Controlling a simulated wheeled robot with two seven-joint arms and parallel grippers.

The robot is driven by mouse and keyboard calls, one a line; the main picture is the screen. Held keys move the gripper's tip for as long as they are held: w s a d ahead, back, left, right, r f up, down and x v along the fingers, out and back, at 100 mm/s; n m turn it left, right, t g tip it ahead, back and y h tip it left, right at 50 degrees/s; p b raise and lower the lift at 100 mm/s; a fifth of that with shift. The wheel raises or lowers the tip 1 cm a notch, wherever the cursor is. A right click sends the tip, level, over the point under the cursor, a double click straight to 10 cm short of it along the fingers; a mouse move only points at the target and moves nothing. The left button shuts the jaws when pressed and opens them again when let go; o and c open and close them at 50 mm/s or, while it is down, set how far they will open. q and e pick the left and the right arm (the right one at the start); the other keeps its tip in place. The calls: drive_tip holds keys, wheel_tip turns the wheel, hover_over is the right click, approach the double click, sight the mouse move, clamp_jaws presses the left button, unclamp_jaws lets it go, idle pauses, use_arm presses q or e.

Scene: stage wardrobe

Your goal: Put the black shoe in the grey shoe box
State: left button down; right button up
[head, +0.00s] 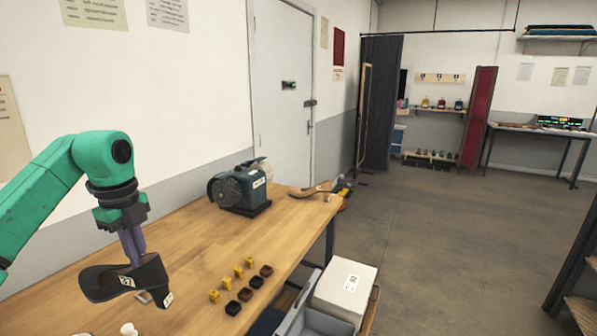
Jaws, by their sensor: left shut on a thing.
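My left gripper (133,250) is shut on the black shoe (98,283) and holds it over the left part of the wooden table. The shoe shows its side, with small white labels on it. An open grey box (325,321) stands low at the bottom edge, to the right of the table and well right of the shoe; it is cut off by the frame. I cannot tell for sure that this is the shoe box. My right gripper is not in view.
Several yellow and dark blocks (248,282) sit on the wooden table (190,250) right of the shoe. A dark green machine (242,191) stands farther back. A pale labelled box (345,290) is beside the grey box. A small white object (128,329) is at the bottom.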

use_arm(q)
drive_tip(key=w+d+m, duration=0.1)
drive_tip(key=d+m, duration=0.2)
drive_tip(key=d, duration=0.8)
drive_tip(key=s+d+f+m, duration=0.2)
drive_tip(key=d+f+m, duration=0.3)
drive_tip(key=m, duration=0.6)
drive_tip(key=s+d+f+m, duration=0.1)
drive_tip(key=d+f+m, duration=0.2)
drive_tip(key=f+m, duration=0.55)
drive_tip(key=s+d+f+m, duration=0.4)
drive_tip(key=s+d+m, duration=0.3)
drive_tip(key=m, duration=0.9)
drive_tip(key=s+d+f+m, duration=0.45)
drive_tip(key=s+m, duration=0.45)
drive_tip(key=m, duration=0.6)
drive_tip(key=w+a+f+n, duration=0.1)
drive_tip(key=w+a, duration=0.1)
drive_tip(key=a, duration=0.6)
drive_tip(key=w+a+f+n, duration=0.1)
drive_tip(key=w+a+n, duration=0.1)
drive_tip(key=a, duration=0.6)
drive_tip(key=shift+f, duration=0.3)
